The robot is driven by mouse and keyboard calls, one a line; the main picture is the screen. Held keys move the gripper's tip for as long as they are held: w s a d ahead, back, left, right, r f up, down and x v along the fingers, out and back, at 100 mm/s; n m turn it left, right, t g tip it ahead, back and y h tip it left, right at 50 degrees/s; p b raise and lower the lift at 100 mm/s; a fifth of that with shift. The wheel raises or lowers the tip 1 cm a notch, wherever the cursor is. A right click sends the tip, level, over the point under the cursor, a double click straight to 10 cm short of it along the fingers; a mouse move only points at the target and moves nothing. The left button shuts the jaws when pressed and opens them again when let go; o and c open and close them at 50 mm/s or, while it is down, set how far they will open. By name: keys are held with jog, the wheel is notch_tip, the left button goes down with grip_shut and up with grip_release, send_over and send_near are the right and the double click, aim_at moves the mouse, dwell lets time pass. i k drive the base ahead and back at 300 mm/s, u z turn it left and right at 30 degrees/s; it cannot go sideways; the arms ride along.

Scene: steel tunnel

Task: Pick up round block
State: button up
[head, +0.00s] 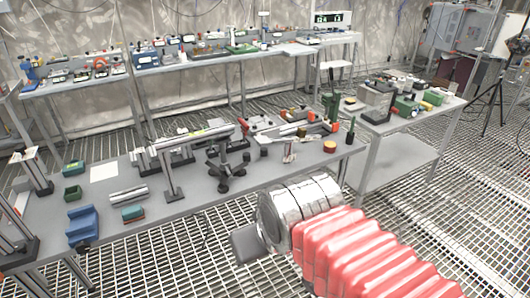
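Several small rounded items stand on the near grey table (200,205). A short orange-topped cylinder (330,146) sits near its right end, and a small dark cylinder (263,151) stands left of it. I cannot tell which of these is the round block. My arm, with a red ribbed sleeve and a silver-wrapped part, reaches in from the lower right in front of the table. A dark grey box-shaped part shows beside the silver part. No gripper fingers can be made out, and I see nothing held.
The near table also holds a blue bracket (83,224), a green box (73,193), silver cylinders (128,195) and a dark stand (228,170). A side table (405,150) stands to the right. More loaded tables line the back wall. The floor is open grating.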

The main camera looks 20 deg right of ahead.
aim_at(264, 150)
jog(key=z, duration=0.05)
jog(key=i, duration=0.95)
jog(key=u, duration=0.1)
